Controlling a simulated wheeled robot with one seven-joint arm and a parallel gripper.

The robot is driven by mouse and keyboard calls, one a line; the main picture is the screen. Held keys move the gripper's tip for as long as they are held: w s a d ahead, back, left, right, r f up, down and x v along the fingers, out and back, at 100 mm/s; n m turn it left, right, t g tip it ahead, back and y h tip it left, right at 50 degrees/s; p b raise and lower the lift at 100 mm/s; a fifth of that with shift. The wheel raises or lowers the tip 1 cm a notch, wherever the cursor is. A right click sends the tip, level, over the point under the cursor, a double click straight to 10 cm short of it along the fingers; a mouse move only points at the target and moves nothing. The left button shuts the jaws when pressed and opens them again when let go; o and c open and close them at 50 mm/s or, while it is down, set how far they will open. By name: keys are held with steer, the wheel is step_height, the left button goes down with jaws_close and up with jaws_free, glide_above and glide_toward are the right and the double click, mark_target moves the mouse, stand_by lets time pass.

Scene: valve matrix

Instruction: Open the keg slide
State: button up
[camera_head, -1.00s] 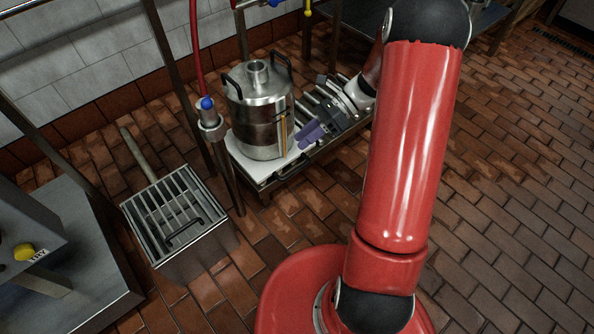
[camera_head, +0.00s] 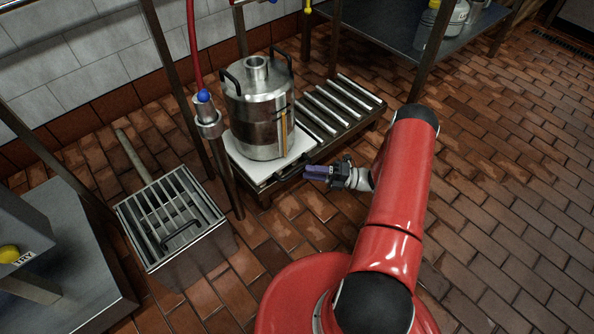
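The steel keg (camera_head: 258,112) stands upright on a white slide plate (camera_head: 240,154) at the left end of a low roller frame. A dark bar handle (camera_head: 290,167) runs along the front of the plate. The slide's rollers (camera_head: 335,104) lie bare to the right of the keg.
A grated floor box (camera_head: 172,220) with a black handle stands at the left. A post and a red hose with a blue-knobbed fitting (camera_head: 206,112) rise left of the keg. A steel table (camera_head: 425,30) stands at the back. The brick floor at right is clear.

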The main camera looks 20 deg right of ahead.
mark_target(298, 170)
steer(key=x, duration=0.5)
jaws_close()
